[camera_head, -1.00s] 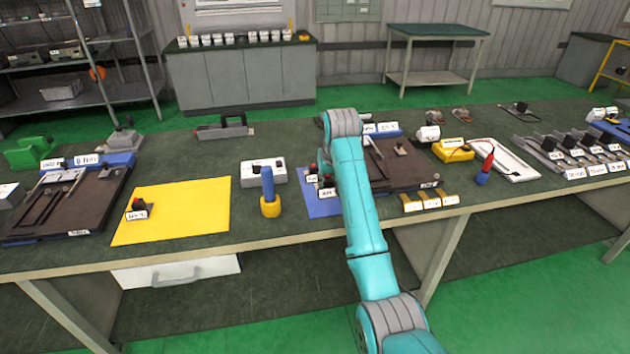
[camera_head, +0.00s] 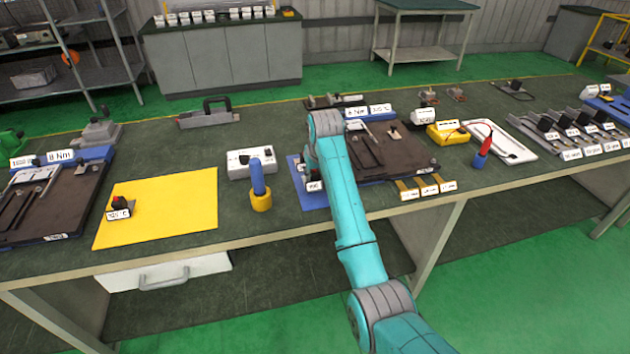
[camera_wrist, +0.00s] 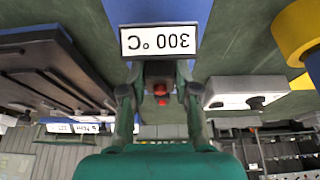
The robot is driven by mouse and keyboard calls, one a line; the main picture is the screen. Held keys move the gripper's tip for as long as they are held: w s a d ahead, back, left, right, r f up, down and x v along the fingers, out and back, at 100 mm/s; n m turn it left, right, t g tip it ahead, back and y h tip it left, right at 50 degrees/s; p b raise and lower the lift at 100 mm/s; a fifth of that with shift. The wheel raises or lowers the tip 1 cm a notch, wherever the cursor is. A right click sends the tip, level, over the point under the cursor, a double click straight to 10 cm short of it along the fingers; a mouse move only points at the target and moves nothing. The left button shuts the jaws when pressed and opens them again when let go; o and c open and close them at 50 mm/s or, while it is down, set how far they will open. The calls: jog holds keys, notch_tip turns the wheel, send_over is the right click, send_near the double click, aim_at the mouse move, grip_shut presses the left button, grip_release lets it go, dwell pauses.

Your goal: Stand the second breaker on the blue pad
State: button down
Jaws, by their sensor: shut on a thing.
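My gripper (camera_wrist: 160,82) is shut on a breaker with a white "300 °C" label (camera_wrist: 160,41) and red parts that show between the fingers. In the wrist view the label appears upside down, in front of the blue pad (camera_wrist: 158,11). In the head view the blue pad (camera_head: 312,203) lies left of the dark board, partly hidden by my arm. A white label (camera_head: 314,186) shows over the pad beside my arm. A small red and white thing behind it is mostly hidden. I cannot tell whether the held breaker touches the pad. Another red-topped breaker (camera_head: 120,207) stands on the yellow pad (camera_head: 175,212).
A blue-handled tool in a yellow holder (camera_head: 261,200) stands just left of the blue pad. A white box (camera_head: 240,167) is behind it. A dark board (camera_head: 400,155) lies to the right, with yellow labelled strips at its front edge.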

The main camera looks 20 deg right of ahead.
aim_at(316, 178)
jog(key=shift+f, duration=1.45)
jog(key=shift+f, duration=0.1)
jog(key=c, duration=0.8)
grip_release()
jog(key=shift+c, duration=0.2)
jog(key=v, duration=1.2)
